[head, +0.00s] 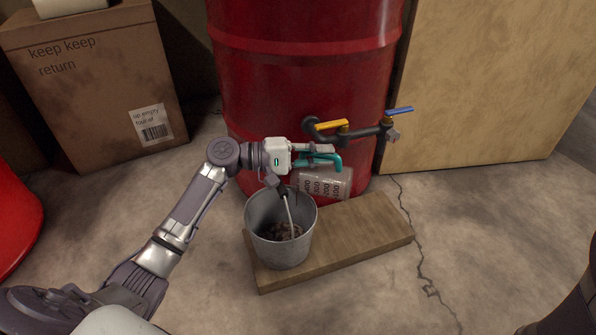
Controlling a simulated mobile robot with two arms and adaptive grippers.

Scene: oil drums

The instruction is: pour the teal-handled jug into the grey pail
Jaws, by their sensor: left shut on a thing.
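The jug (325,183) is clear, with dark number marks and a teal handle (322,160). My left gripper (316,151) is shut on this handle. The jug is tipped well over, almost on its side, with its mouth end toward the left, above the right side of the pail. The grey metal pail (281,250) stands upright on a wooden board, with brownish lumpy matter inside. A thin pale streak (291,215) runs from below the gripper down into the pail; I cannot tell whether it is liquid. The jug's mouth is partly hidden. My right gripper is not in view.
The wooden board (358,238) lies on a cracked concrete floor. A large red drum (300,80) stands close behind, with yellow-handled and blue-handled taps (362,133) jutting out near the jug. A cardboard box (100,90) is at left; a tan panel (490,90) is at right.

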